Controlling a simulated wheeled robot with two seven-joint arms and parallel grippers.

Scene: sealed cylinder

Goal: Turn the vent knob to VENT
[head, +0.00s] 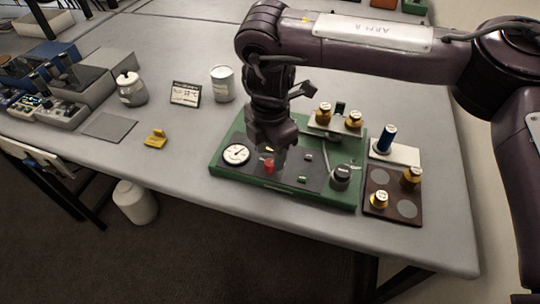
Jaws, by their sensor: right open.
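A green panel (230,172) with a dark grey face stands near the front edge of the table. It carries a round white dial gauge (236,154), a small red part (268,166) and a black round knob (341,174) at its front right. I cannot read any VENT marking, so I cannot tell for sure which part is the vent knob. My right gripper (272,147) points down over the panel, just behind and above the red part, and is open. It hides some of the panel's middle. My left gripper is out of view.
Brass-topped cylinders (323,113) stand on a light holder at the panel's back. To the right are a blue spool (386,138) on a white block and a brown tray (376,205) with brass pieces. A yellow piece (155,138) lies left on clear table.

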